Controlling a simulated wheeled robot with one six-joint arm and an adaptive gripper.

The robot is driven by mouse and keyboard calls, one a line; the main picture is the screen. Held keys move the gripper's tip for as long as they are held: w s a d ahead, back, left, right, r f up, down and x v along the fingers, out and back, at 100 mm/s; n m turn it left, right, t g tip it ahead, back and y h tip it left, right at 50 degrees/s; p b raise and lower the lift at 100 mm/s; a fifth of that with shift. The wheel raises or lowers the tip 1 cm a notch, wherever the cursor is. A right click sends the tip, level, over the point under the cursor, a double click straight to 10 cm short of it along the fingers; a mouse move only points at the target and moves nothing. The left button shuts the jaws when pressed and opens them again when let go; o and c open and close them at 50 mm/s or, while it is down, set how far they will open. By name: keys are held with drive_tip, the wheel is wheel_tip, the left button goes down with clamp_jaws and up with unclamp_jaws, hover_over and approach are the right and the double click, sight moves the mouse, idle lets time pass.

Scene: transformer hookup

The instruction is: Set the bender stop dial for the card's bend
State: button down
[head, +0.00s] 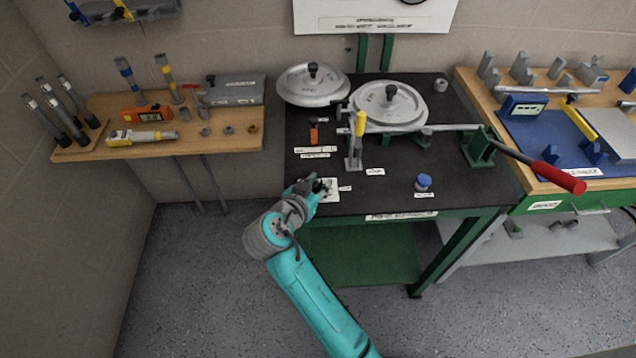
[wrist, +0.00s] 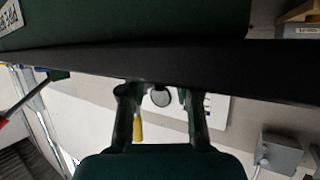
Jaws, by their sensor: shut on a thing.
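The stop dial's white plate (head: 331,191) lies near the front left of the black bench top, with a small dark knob at its left side. My gripper (head: 314,187) reaches this knob from the front left and appears shut on it; the fingers hide much of it. In the wrist view my two fingers (wrist: 160,105) stand apart near the dark bench edge, and the grip itself is hard to make out. The bender (head: 390,108) stands behind, with a round grey shoe and a long red-tipped handle (head: 560,178). The dial's marks are too small to read.
A yellow-topped upright lever (head: 359,128) stands behind the dial. A blue-capped pot (head: 423,182) is to its right. A loose round shoe (head: 312,84) lies at the back left. A wall board (head: 375,14) hangs behind; its print is unreadable. Wooden side benches flank the black one.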

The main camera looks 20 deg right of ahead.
drive_tip(key=c, duration=0.8)
unclamp_jaws()
drive_tip(key=shift+a, duration=0.1)
drive_tip(key=v, duration=1.2)
